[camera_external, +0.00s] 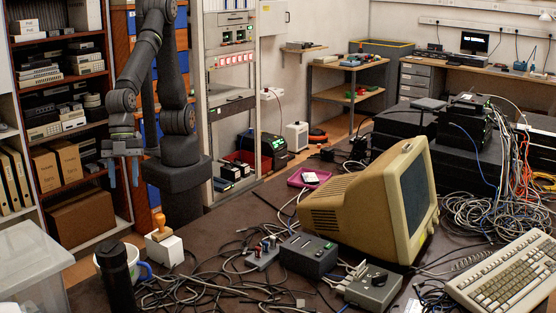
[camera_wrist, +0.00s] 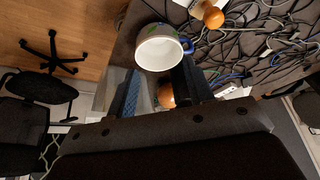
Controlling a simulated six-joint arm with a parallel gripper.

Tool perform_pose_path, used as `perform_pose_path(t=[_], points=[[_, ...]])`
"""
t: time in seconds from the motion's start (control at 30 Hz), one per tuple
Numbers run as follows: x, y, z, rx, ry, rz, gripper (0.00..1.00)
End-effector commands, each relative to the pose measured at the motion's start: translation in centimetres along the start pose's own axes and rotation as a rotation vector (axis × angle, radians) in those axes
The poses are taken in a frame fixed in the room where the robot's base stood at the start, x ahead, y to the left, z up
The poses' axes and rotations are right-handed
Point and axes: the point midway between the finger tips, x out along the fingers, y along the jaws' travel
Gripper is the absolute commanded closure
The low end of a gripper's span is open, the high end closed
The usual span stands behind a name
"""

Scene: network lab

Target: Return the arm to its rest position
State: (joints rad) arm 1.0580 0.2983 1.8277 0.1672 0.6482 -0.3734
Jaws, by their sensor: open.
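My arm (camera_external: 145,60) stands folded up at the left of the external view, on its dark base column (camera_external: 178,185). Its forearm hangs down on the left side. My gripper (camera_external: 123,183) points downward with its two blue fingers apart and nothing between them. It is in the air in front of the shelves, above and behind the table's left end. In the wrist view a blue finger (camera_wrist: 131,98) shows at left centre. A dark upright shape stands to its right; I cannot tell whether it is the other finger.
A white mug (camera_wrist: 160,50) with a blue handle, a black tumbler (camera_external: 117,280) and a wooden-handled stamp (camera_external: 161,228) on a white box stand at the table's left end. Cables (camera_external: 200,285), small boxes and a beige monitor (camera_external: 345,205) cover the table. A shelf unit (camera_external: 70,130) is behind my gripper.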

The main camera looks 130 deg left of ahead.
Motion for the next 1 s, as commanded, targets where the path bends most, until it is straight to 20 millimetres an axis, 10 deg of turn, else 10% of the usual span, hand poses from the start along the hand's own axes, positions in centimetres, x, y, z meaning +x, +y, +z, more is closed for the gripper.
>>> perform_pose_path(t=[1.0], points=[[10.6, -9.8, -12.9, 0.095, -0.014, 0.041, 0.52]])
